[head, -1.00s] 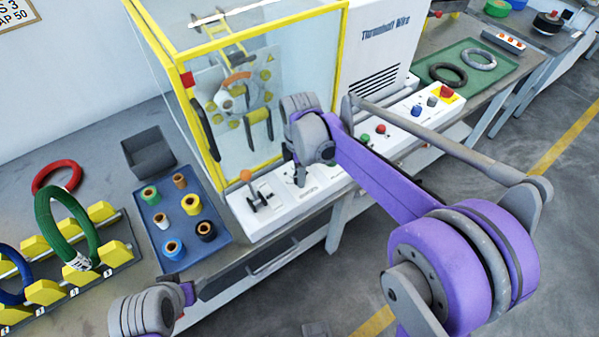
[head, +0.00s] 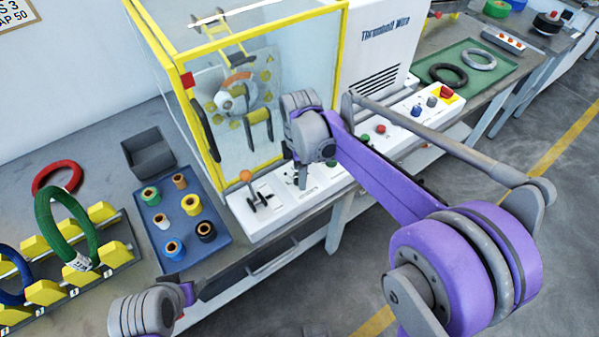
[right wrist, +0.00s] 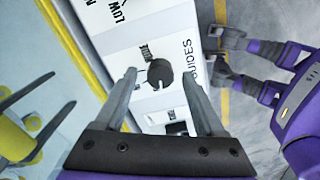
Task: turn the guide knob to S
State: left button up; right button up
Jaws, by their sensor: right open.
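The guide knob (right wrist: 158,74) is a dark round knob on a white panel. The word "GUIDES" is printed beside it in the right wrist view. Small marks sit around it, too small to read surely, and I cannot tell which one it points to. My right gripper (right wrist: 158,71) is open, with one finger on each side of the knob in that view. I cannot tell whether either finger touches it. In the head view my right gripper (head: 301,181) is over the white control panel (head: 246,219) and hides the knob.
A yellow-framed clear guard (head: 262,160) stands just behind the panel. A lever with an orange ball (head: 246,176) is left of the gripper. Several buttons and a red stop button (head: 446,91) lie right. A blue tray (head: 188,251) of spools is at left.

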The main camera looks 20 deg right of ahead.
notch_tip(320, 180, up, 10)
jog(key=shift+p, duration=0.4)
jog(key=shift+r, duration=0.1)
